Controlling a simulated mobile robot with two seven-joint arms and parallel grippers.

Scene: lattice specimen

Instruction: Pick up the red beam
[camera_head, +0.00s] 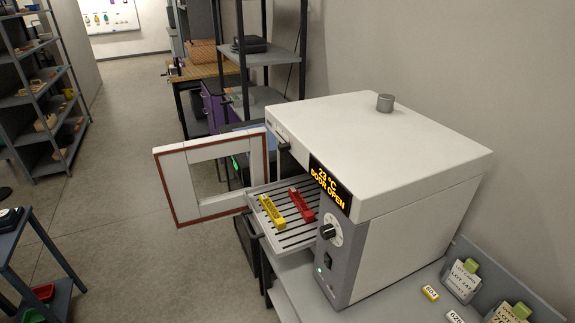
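The red beam (301,205) lies on the slatted metal rack (292,238) that is pulled out of the oven (380,160). A yellow beam (272,213) lies beside it on the left, roughly parallel and apart from it. The far end of the red beam is close to the oven opening. Neither of my grippers is in view.
The oven door (178,190) stands open to the left of the rack. The oven's display (329,184) reads 23 °C, DOOR OPEN. A shelf unit (42,95) and a blue-grey cart (40,262) stand at left. Open floor (125,150) lies between. Labelled holders (463,279) sit at lower right.

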